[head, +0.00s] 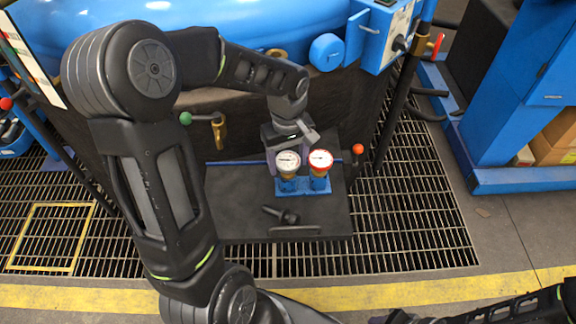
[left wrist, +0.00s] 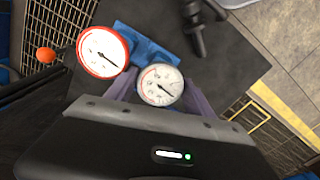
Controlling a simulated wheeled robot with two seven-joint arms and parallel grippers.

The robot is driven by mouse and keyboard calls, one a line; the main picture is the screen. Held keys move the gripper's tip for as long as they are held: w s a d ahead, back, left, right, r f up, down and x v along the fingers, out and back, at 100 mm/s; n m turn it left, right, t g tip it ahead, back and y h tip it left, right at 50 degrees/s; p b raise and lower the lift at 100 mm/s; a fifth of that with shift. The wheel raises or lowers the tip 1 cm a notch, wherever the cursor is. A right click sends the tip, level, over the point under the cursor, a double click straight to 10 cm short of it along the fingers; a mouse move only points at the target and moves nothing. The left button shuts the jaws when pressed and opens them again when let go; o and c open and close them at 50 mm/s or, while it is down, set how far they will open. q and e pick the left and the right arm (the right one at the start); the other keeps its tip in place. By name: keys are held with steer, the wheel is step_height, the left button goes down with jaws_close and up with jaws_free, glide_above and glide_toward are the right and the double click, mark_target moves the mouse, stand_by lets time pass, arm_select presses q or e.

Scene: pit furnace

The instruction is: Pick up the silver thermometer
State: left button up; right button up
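The silver thermometer (head: 288,162) has a round white dial with a silver rim. It stands in a blue holder (head: 303,187) on the dark platform, left of a red-rimmed gauge (head: 320,160). My left gripper (head: 287,150) is just behind the silver thermometer. In the left wrist view, the silver dial (left wrist: 160,85) lies between the two purple fingers of the gripper (left wrist: 160,96), with the red-rimmed gauge (left wrist: 102,52) outside them to the left. The fingers are apart, with small gaps beside the dial. Their tips are partly hidden. My right gripper is out of view.
A black T-shaped tool (head: 281,215) lies on the dark platform (head: 235,210) in front of the holder. A red-knobbed lever (head: 358,149) stands to the right. The blue furnace vessel (head: 260,20) is behind. Floor grating (head: 415,220) surrounds the platform.

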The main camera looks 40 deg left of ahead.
arm_select(q)
steer(key=c, duration=1.1)
steer(key=shift+o, duration=0.2)
step_height(320, 180, up, 10)
steer(key=shift+r+p, duration=0.1)
steer(key=shift+p, duration=0.5)
step_height(320, 180, up, 7)
steer(key=p, duration=0.6)
steer(key=shift+r, duration=0.15)
stand_by(0.4)
